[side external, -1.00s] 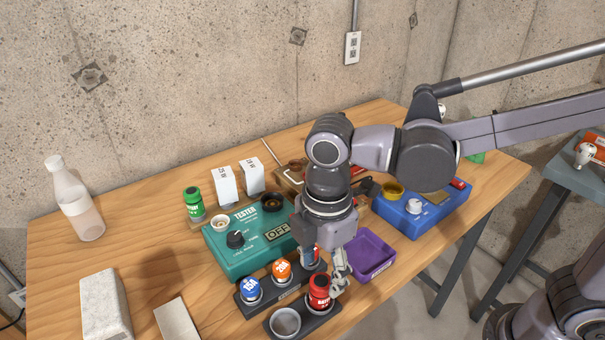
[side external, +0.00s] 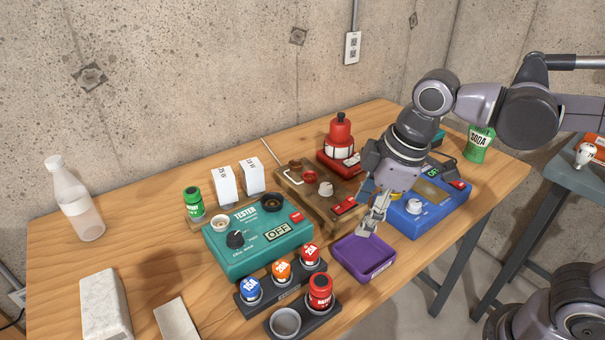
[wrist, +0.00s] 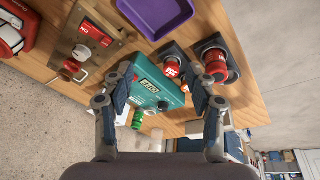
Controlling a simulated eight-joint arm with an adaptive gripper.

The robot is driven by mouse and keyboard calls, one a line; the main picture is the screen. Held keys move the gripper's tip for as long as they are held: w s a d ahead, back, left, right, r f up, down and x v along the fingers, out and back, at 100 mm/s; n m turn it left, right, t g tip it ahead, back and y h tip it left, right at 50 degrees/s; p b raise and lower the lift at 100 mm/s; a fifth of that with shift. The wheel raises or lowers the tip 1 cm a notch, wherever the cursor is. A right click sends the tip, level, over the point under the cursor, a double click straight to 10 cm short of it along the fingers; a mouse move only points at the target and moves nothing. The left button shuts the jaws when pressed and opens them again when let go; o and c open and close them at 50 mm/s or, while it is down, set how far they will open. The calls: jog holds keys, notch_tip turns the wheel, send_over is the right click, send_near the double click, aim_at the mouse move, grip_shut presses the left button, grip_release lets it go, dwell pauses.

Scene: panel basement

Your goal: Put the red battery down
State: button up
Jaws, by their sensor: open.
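The red battery (side external: 320,292) stands upright in a round socket of the dark two-socket holder (side external: 305,322) at the front of the table. The other socket of that holder, on the left, is empty. My gripper (side external: 371,224) is open and empty, above the purple tray and to the upper right of the battery, clear of it. In the wrist view my open gripper (wrist: 158,108) shows with its fingers wide apart. The red battery (wrist: 216,65) also shows there, in its holder near the right finger.
The purple tray (side external: 345,266) lies below my gripper. The green tester (side external: 245,262) stands left of it, with a rack of fuses (side external: 264,298) in front.

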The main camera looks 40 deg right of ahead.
jog(key=s+d+f+m+t+h, duration=0.1)
jog(key=d+f+m+t, duration=0.3)
jog(key=d+m, duration=0.5)
jog(key=d, duration=0.2)
jog(key=shift+d+m, duration=0.3)
jog(key=shift+d, duration=0.05)
